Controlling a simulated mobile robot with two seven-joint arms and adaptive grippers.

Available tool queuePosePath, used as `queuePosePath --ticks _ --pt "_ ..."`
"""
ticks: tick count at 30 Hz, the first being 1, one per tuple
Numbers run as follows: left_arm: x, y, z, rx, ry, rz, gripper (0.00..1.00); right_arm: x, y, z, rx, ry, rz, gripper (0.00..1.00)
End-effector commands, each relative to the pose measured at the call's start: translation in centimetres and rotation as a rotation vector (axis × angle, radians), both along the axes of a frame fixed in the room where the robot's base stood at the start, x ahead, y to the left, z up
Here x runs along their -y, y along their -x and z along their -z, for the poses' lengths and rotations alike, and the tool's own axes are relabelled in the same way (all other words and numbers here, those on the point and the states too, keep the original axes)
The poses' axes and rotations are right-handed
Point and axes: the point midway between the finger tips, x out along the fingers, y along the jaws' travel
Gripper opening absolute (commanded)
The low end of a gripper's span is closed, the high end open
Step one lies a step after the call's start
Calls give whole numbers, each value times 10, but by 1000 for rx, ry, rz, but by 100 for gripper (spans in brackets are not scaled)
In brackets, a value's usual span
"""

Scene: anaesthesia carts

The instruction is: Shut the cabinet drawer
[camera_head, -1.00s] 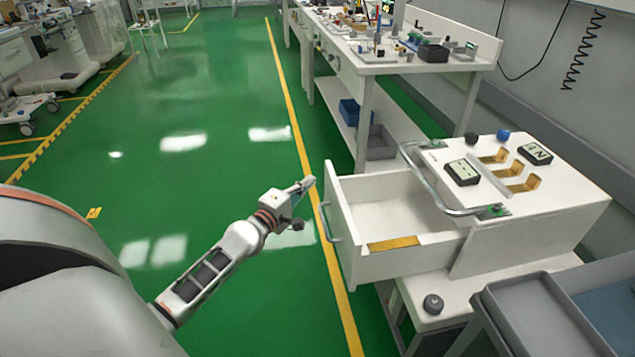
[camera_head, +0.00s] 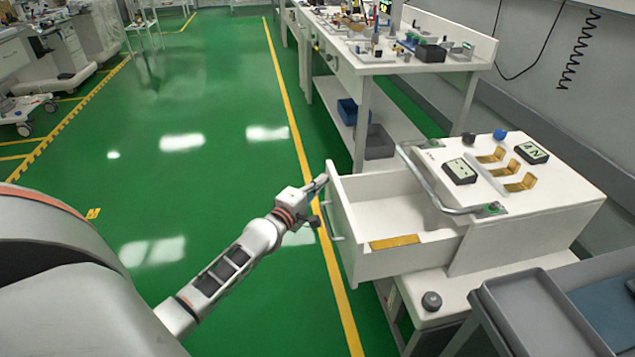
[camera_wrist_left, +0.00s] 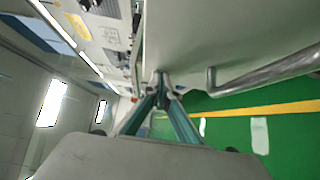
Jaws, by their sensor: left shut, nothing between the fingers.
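The cabinet drawer (camera_head: 400,258) is pulled well out of the white cabinet (camera_head: 520,225), its front facing left. A gold-coloured piece (camera_head: 394,242) lies inside it. The drawer front carries a grey handle (camera_head: 331,222), which also shows in the left wrist view (camera_wrist_left: 265,74). My left gripper (camera_head: 321,181) is shut and empty, its fingertips at the upper far part of the drawer front, beside the handle and not around it. In the left wrist view the fingertips (camera_wrist_left: 161,78) are at the drawer front panel (camera_wrist_left: 215,40); I cannot tell whether they touch. My right gripper is not in view.
A metal rail (camera_head: 425,182), gold brackets and black display boxes sit on the cabinet top. A grey tray (camera_head: 540,310) stands at the front right. A white workbench (camera_head: 400,60) with several items is behind.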

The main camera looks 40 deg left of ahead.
Motion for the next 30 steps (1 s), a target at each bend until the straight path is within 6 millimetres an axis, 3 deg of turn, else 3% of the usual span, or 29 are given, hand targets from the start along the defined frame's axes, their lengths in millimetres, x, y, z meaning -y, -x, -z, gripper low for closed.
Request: queuePosePath --ticks 20,30 --pt "44 -51 -2 3 0 3 0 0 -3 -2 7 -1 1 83" --pt "81 -93 0 1 0 4 0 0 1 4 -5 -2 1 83"
